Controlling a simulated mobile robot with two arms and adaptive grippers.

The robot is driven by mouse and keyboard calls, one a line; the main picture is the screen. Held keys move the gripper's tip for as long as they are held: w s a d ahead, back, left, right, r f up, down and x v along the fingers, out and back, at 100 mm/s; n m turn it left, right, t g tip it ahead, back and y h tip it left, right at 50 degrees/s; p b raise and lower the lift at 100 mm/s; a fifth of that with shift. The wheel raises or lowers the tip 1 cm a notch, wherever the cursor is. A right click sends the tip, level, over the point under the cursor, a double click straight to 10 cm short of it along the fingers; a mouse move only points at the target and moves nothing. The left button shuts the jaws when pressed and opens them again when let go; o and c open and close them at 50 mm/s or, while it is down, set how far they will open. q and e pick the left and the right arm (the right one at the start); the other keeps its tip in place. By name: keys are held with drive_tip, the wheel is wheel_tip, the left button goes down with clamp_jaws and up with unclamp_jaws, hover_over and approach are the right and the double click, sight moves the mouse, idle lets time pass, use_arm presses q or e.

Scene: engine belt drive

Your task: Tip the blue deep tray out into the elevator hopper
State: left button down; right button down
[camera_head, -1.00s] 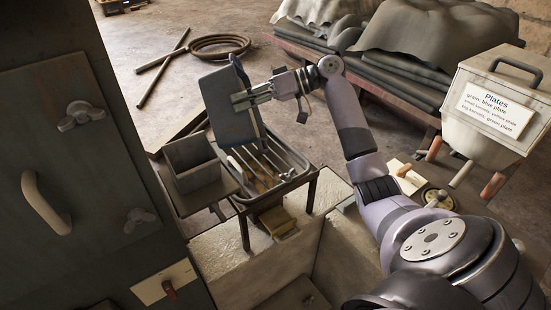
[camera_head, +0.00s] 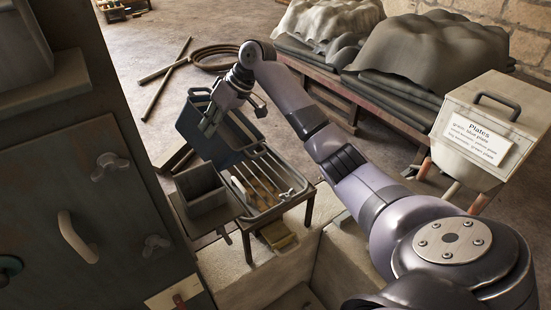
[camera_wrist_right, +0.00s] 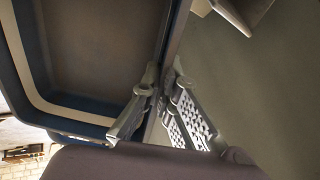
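The blue deep tray (camera_head: 196,132) hangs tilted above the back of the slatted stand, its open side partly facing the head camera. My right gripper (camera_head: 212,122) is shut on its rim. In the right wrist view, the two fingers (camera_wrist_right: 154,108) pinch the tray's wall, one inside and one outside. The tray's inside (camera_wrist_right: 100,45) looks brown and flat there; I cannot tell whether that is grain or bare floor. A small open grey box (camera_head: 203,190) stands in front of the tray, left of the stand; I cannot tell whether it is the elevator hopper. My left gripper is not in view.
The slatted stand (camera_head: 292,190) is below the tray. A dark cabinet with a handle (camera_head: 77,237) fills the left side. A lidded bin labelled Plates (camera_head: 485,130) stands at the right. A covered low platform (camera_head: 420,100) is behind. Rods and a coiled hose (camera_head: 222,52) lie on the floor.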

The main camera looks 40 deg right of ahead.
sight(186, 133)
drive_tip(key=w+a+h, duration=0.1)
drive_tip(key=w+a+f+g+h, duration=0.1)
drive_tip(key=a, duration=0.1)
drive_tip(key=w+a+f+g+h, duration=0.1)
drive_tip(key=w+a, duration=0.1)
drive_tip(key=shift+a, duration=0.2)
drive_tip(key=w+a+f+g+h, duration=0.2)
drive_tip(key=h, duration=0.1)
drive_tip(key=shift+w+a+f, duration=0.1)
drive_tip(key=shift+a+f, duration=0.05)
drive_tip(key=shift+a, duration=0.05)
idle(0.8)
drive_tip(key=shift+f, duration=0.1)
